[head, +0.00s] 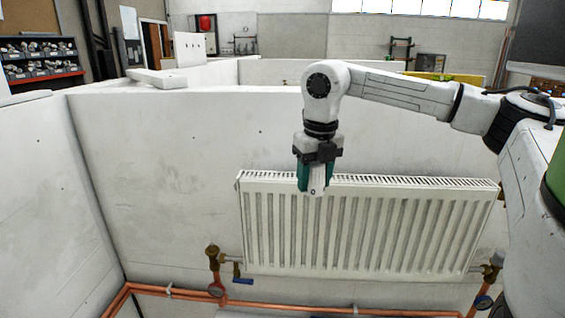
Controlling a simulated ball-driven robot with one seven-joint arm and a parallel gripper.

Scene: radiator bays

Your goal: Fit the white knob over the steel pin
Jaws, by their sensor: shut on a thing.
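My gripper (316,187) has green fingers and points down in front of the radiator's top edge, left of its middle. It is shut on the white knob (317,178), which shows between the fingers with a small dark mark near its lower end. A brass valve (212,253) stands at the radiator's lower left, below and to the left of my gripper and well apart from it. Another brass valve (492,270) is at the lower right. I cannot make out the steel pin on either valve; it is too small to tell.
The white ribbed radiator (365,232) hangs on the back wall of the bay. Copper pipes (270,306) run along the bottom. A blue lever (243,281) sits beside the left valve. A side wall (60,190) closes the left; the space before the back wall's left part is clear.

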